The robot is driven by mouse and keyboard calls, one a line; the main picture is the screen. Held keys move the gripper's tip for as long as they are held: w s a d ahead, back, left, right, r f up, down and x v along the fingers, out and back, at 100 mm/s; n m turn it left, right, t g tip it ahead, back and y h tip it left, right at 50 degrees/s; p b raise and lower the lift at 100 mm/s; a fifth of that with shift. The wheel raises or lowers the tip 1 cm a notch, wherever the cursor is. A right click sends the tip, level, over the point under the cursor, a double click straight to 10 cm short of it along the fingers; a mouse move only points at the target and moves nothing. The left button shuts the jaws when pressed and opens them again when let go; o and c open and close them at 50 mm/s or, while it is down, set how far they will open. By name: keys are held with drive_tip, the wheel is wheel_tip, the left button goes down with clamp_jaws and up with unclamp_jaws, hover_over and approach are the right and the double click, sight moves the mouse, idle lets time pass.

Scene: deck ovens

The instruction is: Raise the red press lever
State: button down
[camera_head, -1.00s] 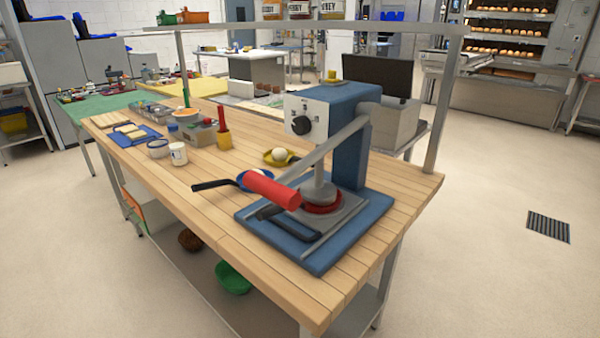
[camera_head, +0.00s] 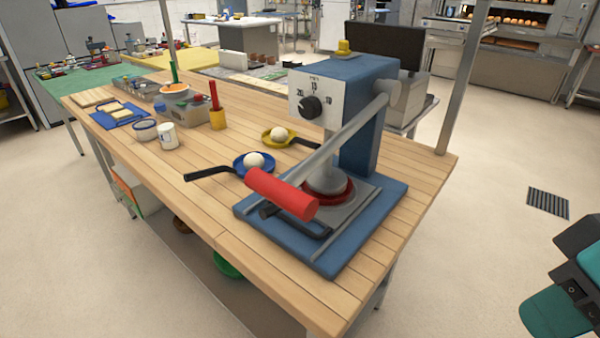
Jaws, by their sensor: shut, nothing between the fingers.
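The press (camera_head: 362,125) has a blue body and a blue base plate, and it stands at the near right end of the wooden table. Its lever is a grey bar (camera_head: 340,141) that slopes down to the front left from a pivot on the press's right side. The red press lever grip (camera_head: 281,194) is at its low end, just above the base. The round press head (camera_head: 328,180) is down at the red ring (camera_head: 338,192) on the base. A teal and dark part of my arm shows at the lower right edge, apart from the press. My gripper's fingers are not visible.
A white cup (camera_head: 168,136) and a yellow pot (camera_head: 217,119) stand farther left. A grey post (camera_head: 462,85) rises at the right.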

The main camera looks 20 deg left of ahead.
drive_tip(key=w+a+f+m+t+y+b, duration=0.3)
drive_tip(key=m+y+b, duration=0.6)
drive_tip(key=b, duration=1.3)
drive_tip(key=w+a+f+m+t+y+b, duration=0.3)
drive_tip(key=w+a+f+m+y+b, duration=0.4)
drive_tip(key=m+b, duration=0.9)
drive_tip(key=w+a+y+b, duration=0.2)
drive_tip(key=a+y+b, duration=0.1)
drive_tip(key=a+b, duration=0.1)
drive_tip(key=shift+w+f+m+t+b, duration=0.3)
drive_tip(key=shift+w+m+t+b, duration=0.1)
drive_tip(key=shift+b, duration=0.5)
drive_tip(key=shift+a+r, duration=0.1)
